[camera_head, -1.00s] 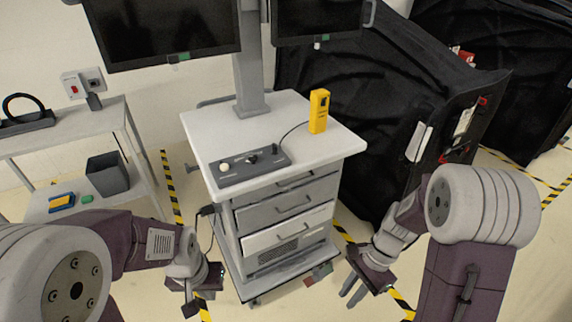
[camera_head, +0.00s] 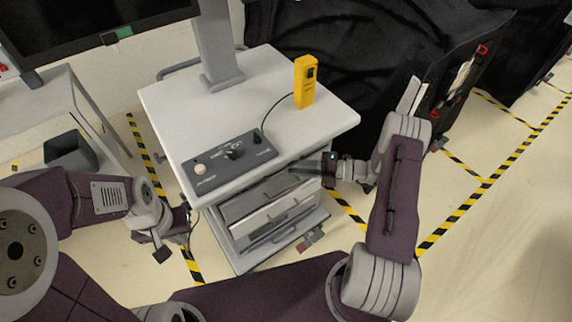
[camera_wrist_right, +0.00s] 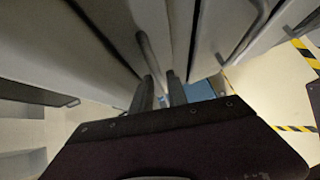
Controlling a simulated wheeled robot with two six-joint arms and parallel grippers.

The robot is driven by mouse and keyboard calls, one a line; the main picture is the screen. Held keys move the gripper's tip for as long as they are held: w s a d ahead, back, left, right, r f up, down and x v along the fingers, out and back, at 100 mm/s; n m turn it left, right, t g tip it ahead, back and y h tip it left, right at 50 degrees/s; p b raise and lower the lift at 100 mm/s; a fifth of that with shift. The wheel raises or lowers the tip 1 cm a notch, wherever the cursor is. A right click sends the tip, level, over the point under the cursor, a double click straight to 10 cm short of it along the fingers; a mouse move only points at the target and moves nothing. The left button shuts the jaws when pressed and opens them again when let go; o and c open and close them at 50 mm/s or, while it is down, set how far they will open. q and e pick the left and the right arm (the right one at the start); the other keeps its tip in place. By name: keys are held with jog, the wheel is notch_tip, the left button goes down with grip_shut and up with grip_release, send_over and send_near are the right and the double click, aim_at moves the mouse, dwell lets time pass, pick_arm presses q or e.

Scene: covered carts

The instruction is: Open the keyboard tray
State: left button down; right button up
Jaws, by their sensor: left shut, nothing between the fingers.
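My right gripper (camera_head: 303,167) is at that front, just below the tabletop edge. In the right wrist view, its two fingers (camera_wrist_right: 162,92) are apart, with a grey handle bar (camera_wrist_right: 150,55) running down to the gap between them. I see no clear grip on the bar. My left gripper (camera_head: 160,247) is shut and empty, low at the cart's left, clear of it.
Drawers with bar handles (camera_head: 275,213) lie below the tray. A grey control box (camera_head: 232,158) and a yellow device (camera_head: 305,82) stand on the cart. A black covered cart (camera_head: 350,70) is close behind on the right. Striped tape (camera_head: 468,205) marks the open floor at right.

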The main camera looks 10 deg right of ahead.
jog(key=shift+x, duration=1.6)
jog(key=shift+s+r, duration=0.1)
jog(key=shift+s, duration=0.1)
jog(key=shift+c, duration=0.3)
grip_shut()
